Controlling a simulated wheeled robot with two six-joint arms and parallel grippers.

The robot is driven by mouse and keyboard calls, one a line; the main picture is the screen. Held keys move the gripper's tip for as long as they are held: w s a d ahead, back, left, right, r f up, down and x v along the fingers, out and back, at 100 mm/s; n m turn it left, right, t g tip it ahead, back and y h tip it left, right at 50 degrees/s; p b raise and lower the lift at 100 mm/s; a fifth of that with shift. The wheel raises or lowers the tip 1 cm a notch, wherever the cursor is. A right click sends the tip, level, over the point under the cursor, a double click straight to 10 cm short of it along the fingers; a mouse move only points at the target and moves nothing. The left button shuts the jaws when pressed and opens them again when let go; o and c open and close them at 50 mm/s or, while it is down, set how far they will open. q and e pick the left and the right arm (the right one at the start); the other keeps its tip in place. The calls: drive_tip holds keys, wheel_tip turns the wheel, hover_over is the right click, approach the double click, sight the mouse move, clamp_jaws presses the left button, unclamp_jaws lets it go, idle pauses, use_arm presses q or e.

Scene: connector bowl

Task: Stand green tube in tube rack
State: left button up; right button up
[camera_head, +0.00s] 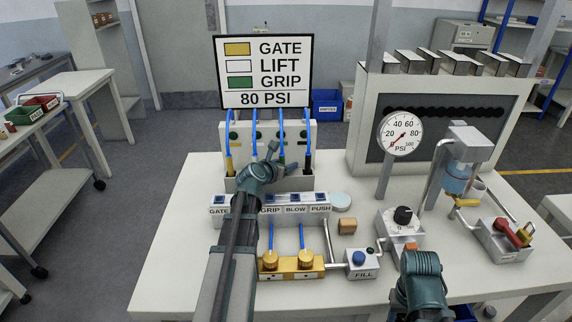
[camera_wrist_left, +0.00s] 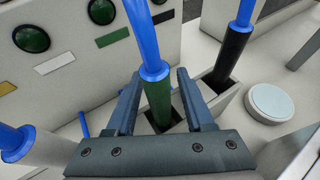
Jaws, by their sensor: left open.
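The green tube (camera_wrist_left: 158,98), a green sleeve on a blue hose, stands roughly upright with its lower end in a dark square slot of the tube rack (camera_wrist_left: 228,100). My left gripper (camera_wrist_left: 155,85) is open, with one finger on each side of the green sleeve. In the head view my left gripper (camera_head: 272,152) is at the rack (camera_head: 301,184), and it hides much of the green tube. A black tube (camera_wrist_left: 232,52) stands in the slot to the right, and a white tube (camera_wrist_left: 40,148) is at the left. My right gripper's fingers are out of view.
A yellow tube (camera_head: 229,164) stands at the rack's left end. The sign (camera_head: 265,71) rises behind. In front are the labelled button strip (camera_head: 290,209) and a brass valve block (camera_head: 290,270). A round pale disc (camera_head: 340,201) and wooden block (camera_head: 347,226) lie to the right.

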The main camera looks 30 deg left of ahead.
use_arm(q)
drive_tip(key=p+v, duration=0.4)
drive_tip(key=v, duration=0.8)
